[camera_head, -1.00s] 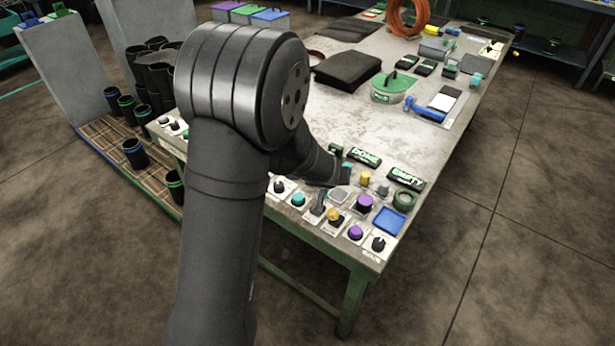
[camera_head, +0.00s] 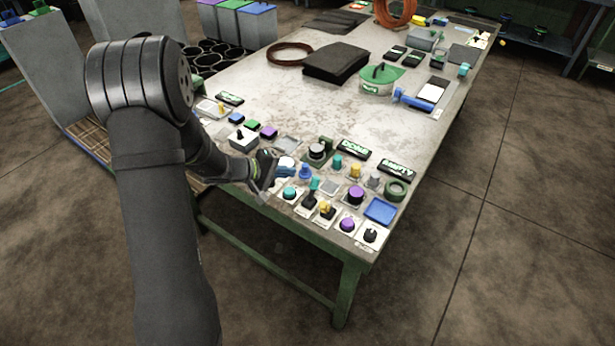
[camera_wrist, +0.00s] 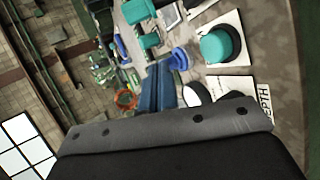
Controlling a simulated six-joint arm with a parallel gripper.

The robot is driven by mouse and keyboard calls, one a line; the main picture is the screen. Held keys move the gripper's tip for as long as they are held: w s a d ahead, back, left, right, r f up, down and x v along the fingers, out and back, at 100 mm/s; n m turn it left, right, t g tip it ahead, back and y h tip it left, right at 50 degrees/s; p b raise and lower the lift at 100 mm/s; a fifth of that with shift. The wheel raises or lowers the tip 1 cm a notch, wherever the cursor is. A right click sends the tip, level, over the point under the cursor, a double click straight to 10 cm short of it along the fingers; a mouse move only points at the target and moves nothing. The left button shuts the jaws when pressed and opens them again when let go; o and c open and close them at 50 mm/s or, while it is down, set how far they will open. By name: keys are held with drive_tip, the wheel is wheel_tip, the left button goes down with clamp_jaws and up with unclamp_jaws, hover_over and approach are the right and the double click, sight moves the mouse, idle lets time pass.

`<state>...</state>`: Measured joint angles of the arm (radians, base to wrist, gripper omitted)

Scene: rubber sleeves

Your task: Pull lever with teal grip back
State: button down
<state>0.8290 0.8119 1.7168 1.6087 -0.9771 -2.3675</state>
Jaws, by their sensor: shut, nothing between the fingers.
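The lever with the teal grip (camera_head: 314,184) stands on a small pale plate in the front row of the table panel, just right of a round teal button (camera_head: 290,193). Its handle looks roughly upright. My gripper (camera_head: 268,174) is shut and empty, left of the lever and apart from it, near the front edge. In the wrist view the teal button (camera_wrist: 221,44) is large at upper right. Teal shapes also show at the top of the wrist view, but I cannot tell for certain which one is the lever's grip.
A yellow-gripped lever (camera_head: 326,207) stands close right of the teal one. A blue knob (camera_head: 305,171) and a teal knob (camera_head: 337,162) stand behind. Purple buttons and a blue square (camera_head: 380,211) lie farther right.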

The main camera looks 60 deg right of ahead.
sight(313, 187)
drive_tip(key=shift+w+a+r+n+g+h, duration=0.15)
drive_tip(key=shift+w+a+r+n+g, duration=0.15)
drive_tip(key=shift+a, duration=0.2)
drive_tip(key=shift+w+a+r+n+g+h, duration=0.15)
drive_tip(key=shift+w+a+r+n+g, duration=0.1)
drive_tip(key=shift+a+g, duration=0.2)
drive_tip(key=shift+s, duration=0.1)
drive_tip(key=x, duration=1)
drive_tip(key=shift+f, duration=0.1)
drive_tip(key=shift+s+a+r, duration=0.2)
drive_tip(key=shift+a+r, duration=0.1)
drive_tip(key=shift+a, duration=0.3)
drive_tip(key=shift+s+a+r, duration=0.2)
drive_tip(key=shift+a+r, duration=0.1)
drive_tip(key=shift+a, duration=0.3)
drive_tip(key=shift+s+a+r, duration=0.25)
drive_tip(key=shift+a, duration=0.25)
